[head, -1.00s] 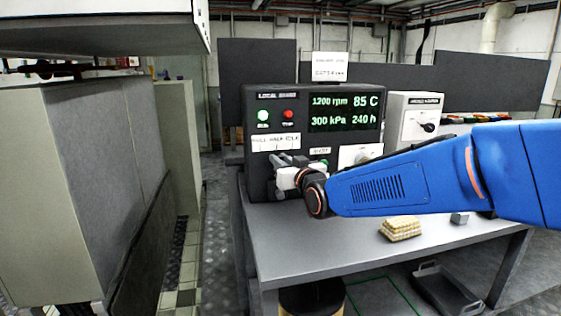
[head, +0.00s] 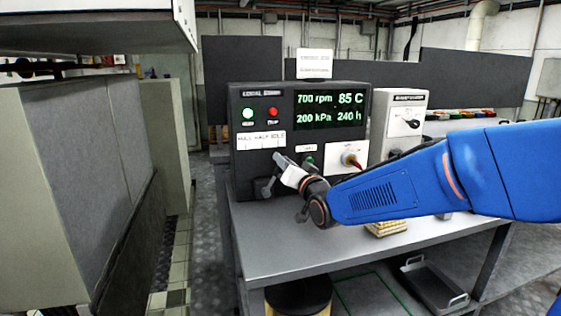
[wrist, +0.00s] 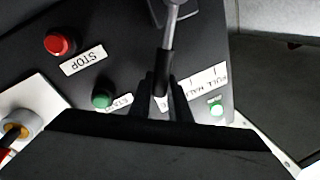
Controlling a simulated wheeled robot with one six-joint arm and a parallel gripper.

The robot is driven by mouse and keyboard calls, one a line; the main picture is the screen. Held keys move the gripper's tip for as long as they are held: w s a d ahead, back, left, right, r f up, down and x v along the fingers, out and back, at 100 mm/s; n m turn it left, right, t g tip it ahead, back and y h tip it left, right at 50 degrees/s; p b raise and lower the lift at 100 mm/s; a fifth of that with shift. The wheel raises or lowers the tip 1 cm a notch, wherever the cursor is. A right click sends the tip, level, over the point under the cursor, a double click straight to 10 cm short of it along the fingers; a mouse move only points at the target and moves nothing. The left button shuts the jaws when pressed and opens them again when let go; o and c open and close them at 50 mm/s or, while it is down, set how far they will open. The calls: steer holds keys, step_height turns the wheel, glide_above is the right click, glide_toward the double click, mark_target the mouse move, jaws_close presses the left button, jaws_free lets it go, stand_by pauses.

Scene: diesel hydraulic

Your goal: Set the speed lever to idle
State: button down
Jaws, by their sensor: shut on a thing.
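The speed lever, a metal rod (wrist: 173,18) with a black grip, shows in the wrist view. My gripper (wrist: 165,88) is shut on its black grip. In the head view my gripper (head: 280,164) is at the front of the control panel (head: 240,170), below the right part of the FULL HALF IDLE label (head: 262,140). The lever is mostly hidden there. In the wrist view my fingers partly cover the label (wrist: 208,78) near its IDLE end. The panel display (head: 329,109) reads 700 rpm, 85 C, 200 kPa and 240 h.
A red STOP button (wrist: 60,43) and a green START button (wrist: 102,98) sit near the gripper. A key switch with a red grip (head: 353,159) is to the right. A yellowish stack (head: 386,229) lies on the bench (head: 290,240). A white box (head: 407,110) stands right of the panel.

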steer(key=shift+f, duration=0.1)
stand_by(0.3)
steer(key=c, duration=1.6)
jaws_free()
steer(key=shift+d, duration=0.1)
steer(key=shift+c, duration=0.2)
steer(key=v, duration=1.7)
steer(key=shift+s, duration=0.2)
